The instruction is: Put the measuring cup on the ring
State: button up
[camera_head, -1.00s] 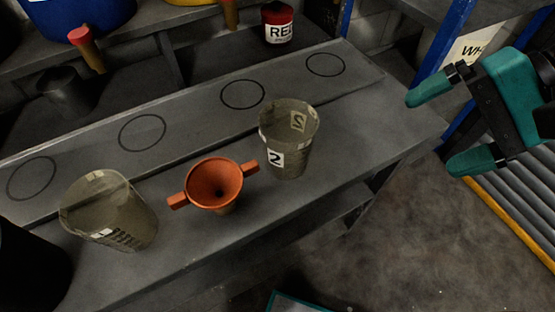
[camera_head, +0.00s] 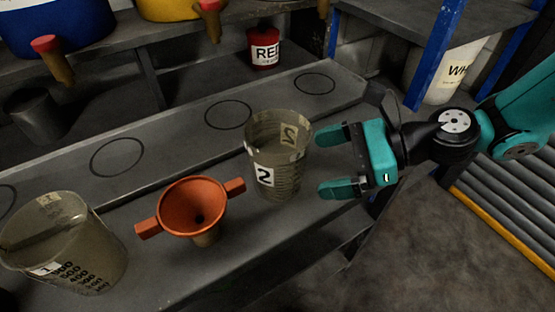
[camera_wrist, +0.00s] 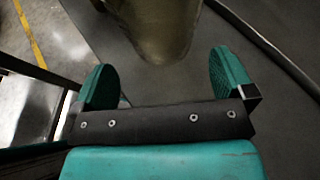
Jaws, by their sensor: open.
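A clear measuring cup marked 2 (camera_head: 279,178) stands upright on the bench, right of the orange funnel. Another clear measuring cup, marked 1 (camera_head: 95,262), stands at the lower left. Several black ring outlines are drawn on the raised strip behind them, including a right ring (camera_head: 315,83), a middle ring (camera_head: 228,114) and a left ring (camera_head: 117,157); all three look empty. My gripper (camera_head: 328,160) is open just right of cup 2, its teal fingers pointing at the cup. In the wrist view the cup (camera_wrist: 155,30) is ahead of and between the open fingertips (camera_wrist: 165,75).
An orange funnel (camera_head: 188,207) with two side handles stands between the cups. A red-labelled can (camera_head: 264,50) and a dark cup (camera_head: 36,115) stand behind the strip. Blue and yellow containers with taps sit on the shelf above. A blue post (camera_head: 437,50) rises at the right.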

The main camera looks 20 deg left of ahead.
aim_at(294, 170)
jog(key=x, duration=0.6)
jog(key=shift+a+f, duration=0.1)
jog(key=shift+f, duration=0.25)
jog(key=shift+c, duration=0.5)
jog(key=c, duration=0.6)
notch_tip(294, 170, up, 20)
jog(key=shift+p, duration=1.2)
